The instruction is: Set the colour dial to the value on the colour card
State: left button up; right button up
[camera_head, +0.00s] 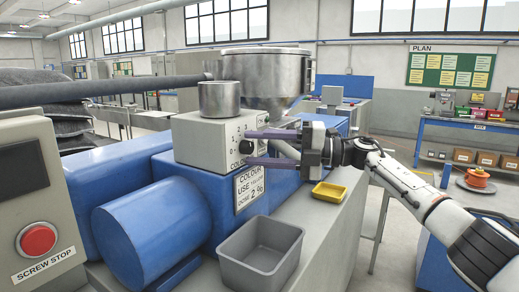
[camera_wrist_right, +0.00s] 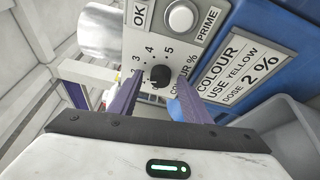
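The black colour dial (camera_wrist_right: 160,76) shows in the right wrist view on a pale control panel (camera_wrist_right: 190,45), with 3, 4 and 5 printed around it. Its lower numbers are hidden there, and I cannot read its pointer. The colour card (camera_head: 250,192) on the blue housing reads use yellow, dose 2 %; it also shows in the right wrist view (camera_wrist_right: 241,72). My right gripper (camera_head: 243,148) is open at the panel, with one finger on each side of the dial and gaps visible between. My left gripper is not in view.
A prime button (camera_wrist_right: 181,17) and an OK label are above the dial. A metal hopper (camera_head: 266,75) and a metal cup (camera_head: 219,98) stand over the panel. A red screw stop button (camera_head: 38,240) is at the left.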

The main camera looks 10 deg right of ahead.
jog(key=b+v, duration=0.1)
jog(key=v, duration=0.9)
jog(key=shift+d+b, duration=0.15)
jog(key=shift+b, duration=0.25)
jog(key=shift+f, duration=0.1)
